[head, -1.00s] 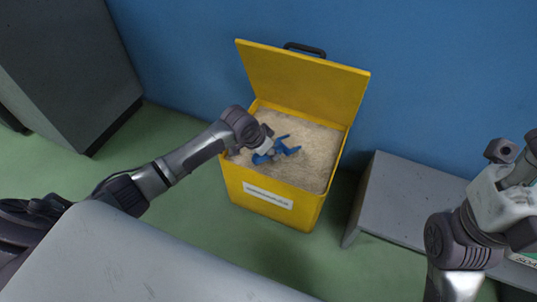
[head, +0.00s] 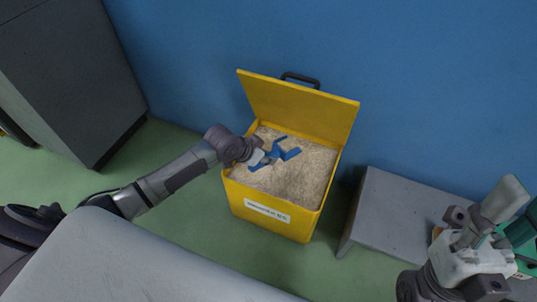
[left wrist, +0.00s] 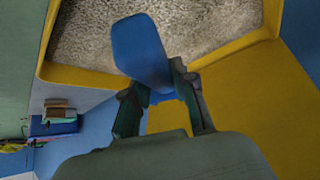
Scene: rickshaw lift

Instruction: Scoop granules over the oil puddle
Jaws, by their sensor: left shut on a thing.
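A yellow bin (head: 272,208) with its lid open holds beige granules (head: 297,178). My left gripper (head: 270,158) is over the bin and shut on a blue scoop (head: 289,153), which is at the granules near the left side. In the left wrist view the blue scoop (left wrist: 142,48) sits between my left fingers (left wrist: 160,95), with granules beyond it. Whether the scoop holds granules I cannot tell. My right gripper (head: 480,228) is raised at the right edge of the head view; its jaws are not clear. No oil puddle shows.
A grey low bench (head: 395,215) stands right of the bin. A green object (head: 522,235) is partly hidden behind my right gripper. A dark grey cabinet (head: 75,75) stands at the left. A blue wall (head: 420,80) is behind the bin. Green floor lies around it.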

